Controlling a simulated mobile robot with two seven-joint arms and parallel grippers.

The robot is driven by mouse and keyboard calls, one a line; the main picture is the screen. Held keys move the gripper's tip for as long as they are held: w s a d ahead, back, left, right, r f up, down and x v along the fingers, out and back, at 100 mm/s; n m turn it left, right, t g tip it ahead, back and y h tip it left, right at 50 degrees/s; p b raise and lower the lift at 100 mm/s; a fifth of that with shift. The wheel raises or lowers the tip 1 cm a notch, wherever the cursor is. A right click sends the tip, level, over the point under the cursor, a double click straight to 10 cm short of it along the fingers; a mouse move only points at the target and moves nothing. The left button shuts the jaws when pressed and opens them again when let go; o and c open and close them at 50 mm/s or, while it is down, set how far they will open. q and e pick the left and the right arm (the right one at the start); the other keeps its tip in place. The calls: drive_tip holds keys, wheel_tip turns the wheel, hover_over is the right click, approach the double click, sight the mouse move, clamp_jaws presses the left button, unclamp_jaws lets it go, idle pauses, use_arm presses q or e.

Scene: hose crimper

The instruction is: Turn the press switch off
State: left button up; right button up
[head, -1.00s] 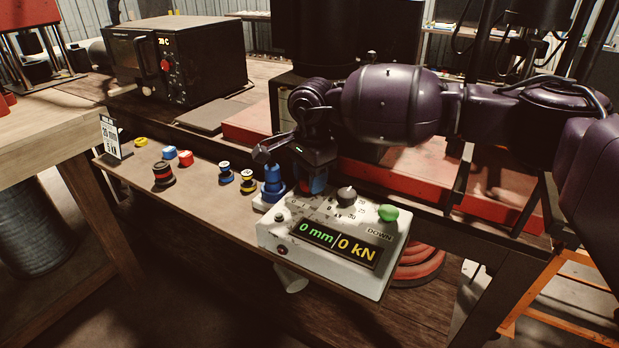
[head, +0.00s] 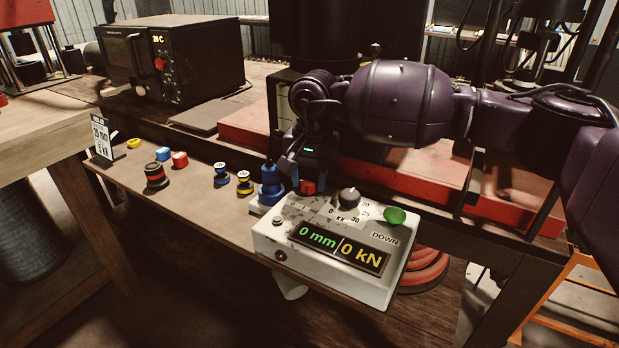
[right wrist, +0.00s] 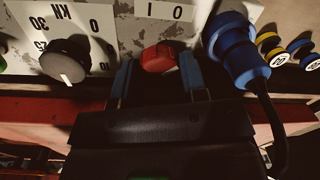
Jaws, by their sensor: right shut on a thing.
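The press control box (head: 320,284) is white and worn, with a display reading "0 mm | 0 kN". At its back edge is a small red switch (head: 307,187), which also shows in the right wrist view (right wrist: 158,57) beside the marks "0" and "I". My right gripper (head: 308,180) comes down over the box's back edge. In the right wrist view its two blue-padded fingers (right wrist: 157,75) are on either side of the red switch, shut on it. The switch's exact tilt is hard to tell. My left gripper is not in view.
A blue plug (head: 270,186) with a black cable stands close left of my right gripper. A dark knob (head: 348,198) and a green DOWN button (head: 396,216) sit to the right on the box. Several coloured spools and a sign (head: 102,140) stand along the shelf at left.

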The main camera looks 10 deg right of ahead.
sight(312, 180)
drive_tip(key=shift+r, duration=0.1)
idle(0.4)
drive_tip(key=o, duration=0.8)
drive_tip(key=shift+o, duration=0.6)
wheel_tip(312, 180, up, 11)
drive_tip(key=p, duration=0.1)
drive_tip(key=shift+d, duration=0.25)
drive_tip(key=shift+s+f, duration=0.1)
drive_tip(key=shift+f, duration=0.1)
